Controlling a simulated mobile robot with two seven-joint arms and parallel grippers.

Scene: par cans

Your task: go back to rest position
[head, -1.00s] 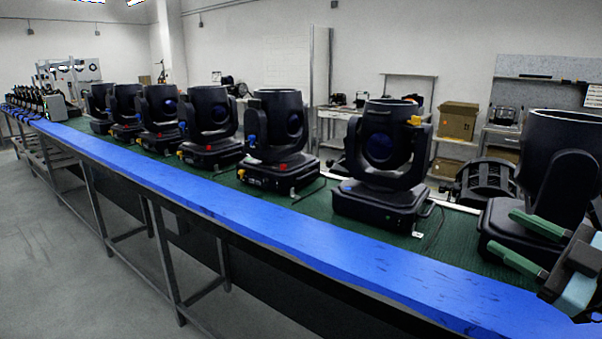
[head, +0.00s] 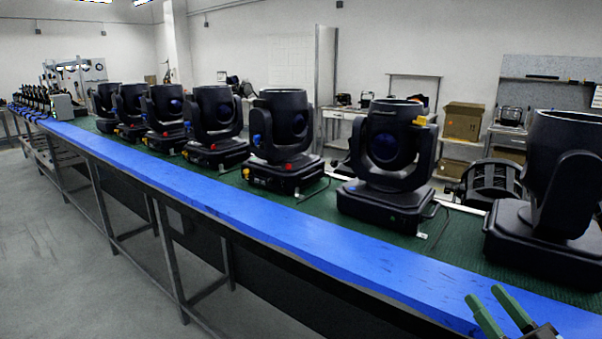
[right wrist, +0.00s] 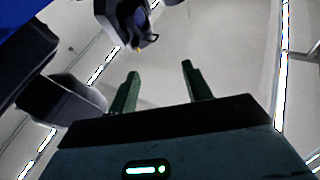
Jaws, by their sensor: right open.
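My right gripper (head: 497,312) is at the lower right of the head view, with its two green fingers apart and nothing between them. It is in front of the nearest black moving-head lamp (head: 560,185), apart from it. In the right wrist view the two fingers (right wrist: 160,90) stand open and empty. A black lamp (right wrist: 125,22) shows beyond them at the top, and part of another dark body (right wrist: 60,100) is at the left. My left gripper is not in view.
Several black lamps, such as this one (head: 388,165), stand in a row on a green-topped bench with a blue front edge (head: 250,220). Cardboard boxes (head: 462,122) and side tables are behind. The grey floor (head: 60,260) at the left is clear.

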